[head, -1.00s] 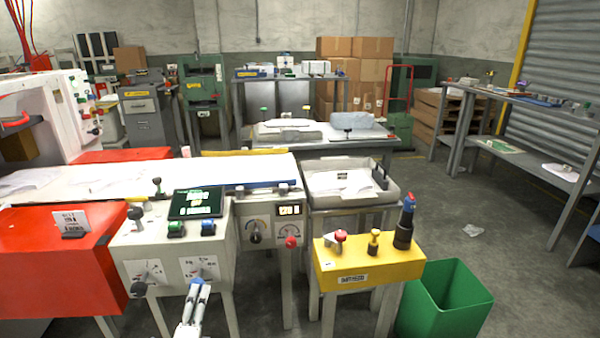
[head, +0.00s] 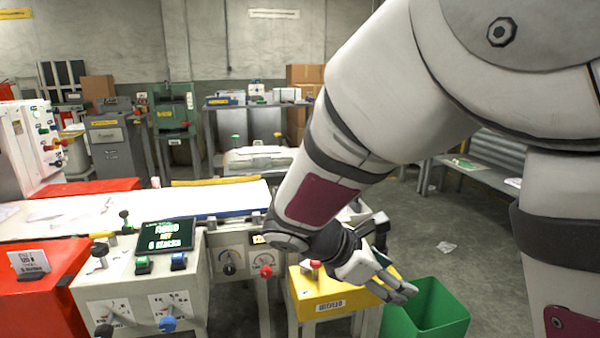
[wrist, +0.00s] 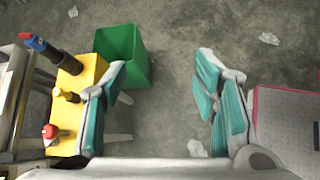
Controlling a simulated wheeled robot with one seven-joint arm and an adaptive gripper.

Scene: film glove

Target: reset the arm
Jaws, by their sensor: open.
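My gripper (head: 393,284) is at the end of my bent arm in the head view, just over the right end of the yellow box and left of the green bin. In the wrist view my gripper (wrist: 160,105) shows two teal-padded fingers spread wide apart. Bare grey floor shows between them, with nothing held. My arm crosses the right half of the head view and hides part of the tables behind it.
The yellow box (head: 318,290) with knobs and the green bin (head: 446,318) stand below my gripper. The grey control box (head: 150,270) with a screen and the red cabinet (head: 60,290) are at left. Open floor (head: 480,265) lies beyond the bin, with crumpled scraps.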

